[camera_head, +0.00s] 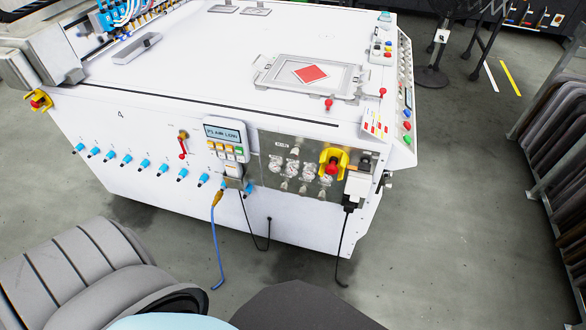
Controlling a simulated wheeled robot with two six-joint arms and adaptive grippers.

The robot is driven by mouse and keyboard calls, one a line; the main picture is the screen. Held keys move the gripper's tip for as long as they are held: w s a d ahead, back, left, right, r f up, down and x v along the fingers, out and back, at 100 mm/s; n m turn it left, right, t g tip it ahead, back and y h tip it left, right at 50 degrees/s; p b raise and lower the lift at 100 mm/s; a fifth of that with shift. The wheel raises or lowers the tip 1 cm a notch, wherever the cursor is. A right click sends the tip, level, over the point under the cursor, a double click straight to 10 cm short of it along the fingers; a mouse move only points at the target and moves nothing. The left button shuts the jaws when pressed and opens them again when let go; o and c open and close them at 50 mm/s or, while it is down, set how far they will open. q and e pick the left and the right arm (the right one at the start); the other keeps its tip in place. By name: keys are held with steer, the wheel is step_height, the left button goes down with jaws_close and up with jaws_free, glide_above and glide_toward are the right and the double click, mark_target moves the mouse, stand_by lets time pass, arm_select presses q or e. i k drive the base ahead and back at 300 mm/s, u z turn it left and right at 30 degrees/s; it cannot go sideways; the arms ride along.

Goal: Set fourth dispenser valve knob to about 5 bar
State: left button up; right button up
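The rightmost gauge (325,179) sits just below and left of a red knob on a yellow plate (333,164). Gauge needles and numbers are too small to read, and I cannot tell which fitting is the fourth valve knob. Neither of my grippers is in view.
Several blue knobs (144,164) line the front face left of the display. A blue hose (215,250) and black cables (343,240) hang to the floor. A grey ribbed shape (85,265) fills the lower left. Dark stacked items (555,140) stand at right.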

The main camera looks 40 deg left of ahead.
mark_target(303, 192)
steer(key=u, duration=3.2)
steer(key=i, duration=1.15)
steer(key=z, duration=1.9)
